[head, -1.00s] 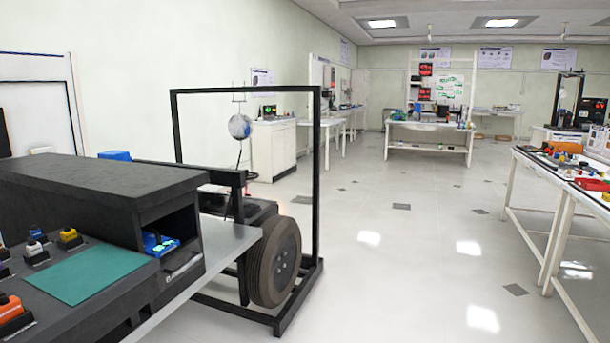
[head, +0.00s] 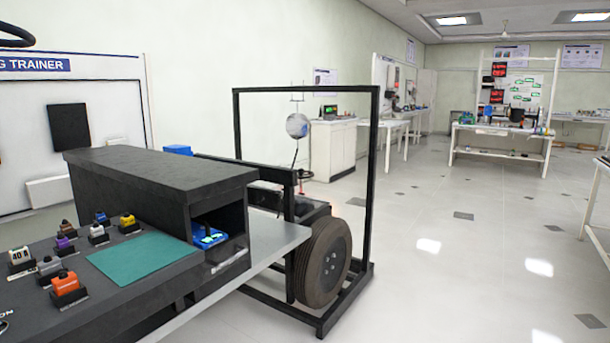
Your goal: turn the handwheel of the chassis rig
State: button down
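The chassis rig shows in the head view as a black upright frame (head: 373,190) standing on the floor at centre. A dark tyred wheel (head: 323,259) sits upright at the lower front of the frame. A round, pale grey-blue disc (head: 297,126) hangs high inside the frame, with a dark cable or rod below it. I cannot tell which part is the handwheel. My gripper is not in view.
A dark bench with a box-like housing (head: 150,178), a green mat (head: 142,258) and several small coloured parts fills the lower left. A grey shelf (head: 262,247) juts toward the rig. Open tiled floor (head: 450,270) lies to the right. A white workbench (head: 500,131) stands farther back.

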aim_at(300, 170)
jog(key=i+l+z, duration=0.35)
jog(key=i, duration=0.3)
jog(key=i+l+z, duration=0.35)
jog(key=i, duration=0.3)
jog(key=i+z, duration=0.35)
jog(key=i, duration=1.85)
jog(key=i+l+u, duration=0.1)
jog(key=i, duration=0.65)
jog(key=i+l+u, duration=0.15)
jog(key=i, duration=0.55)
jog(key=i+l+u, duration=0.2)
jog(key=i+u, duration=0.3)
jog(key=i+l+u, duration=0.35)
jog(key=i+u, duration=0.15)
jog(key=i+l+u, duration=0.15)
jog(key=i+u, duration=0.15)
jog(key=i+l+u, duration=0.3)
jog(key=i+j, duration=0.1)
jog(key=j, duration=0.25)
jog(key=i+j, duration=0.1)
jog(key=j, duration=0.2)
jog(key=i+j, duration=0.1)
jog(key=j, duration=0.25)
